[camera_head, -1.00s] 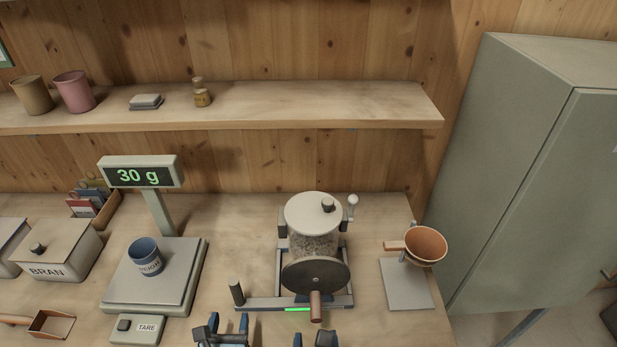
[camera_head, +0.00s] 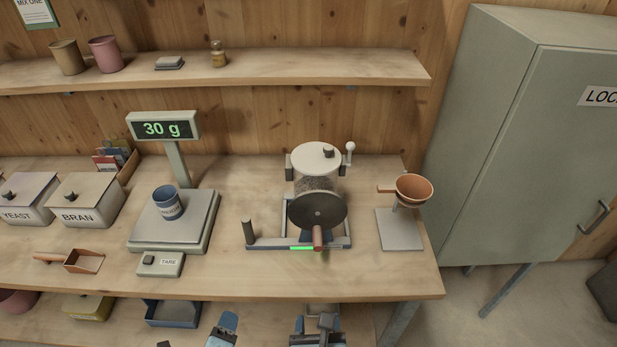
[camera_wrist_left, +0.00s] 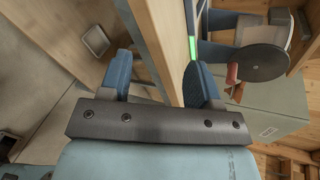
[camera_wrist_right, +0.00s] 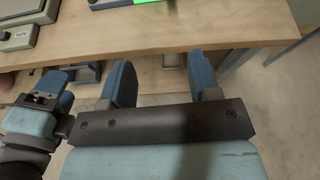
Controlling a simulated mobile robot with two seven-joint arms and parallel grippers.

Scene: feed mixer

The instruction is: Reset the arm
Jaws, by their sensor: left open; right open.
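My left gripper (camera_head: 222,329) is at the bottom edge of the head view, in front of the table and only partly shown. In the left wrist view its two blue fingers (camera_wrist_left: 160,82) are apart with nothing held. My right gripper (camera_head: 315,328) is to its right, also below the table's front edge. In the right wrist view its fingers (camera_wrist_right: 163,80) are apart and empty. Part of the left gripper shows at the left of that view, close beside the right one.
The wooden table (camera_head: 350,285) holds a mixer (camera_head: 318,205) with a crank wheel, a scale (camera_head: 185,225) reading 30 g with a blue cup (camera_head: 167,202), a funnel stand (camera_head: 400,230), a scoop (camera_head: 84,262) and bins. A lower shelf holds trays (camera_head: 172,313). A cabinet (camera_head: 520,130) stands right.

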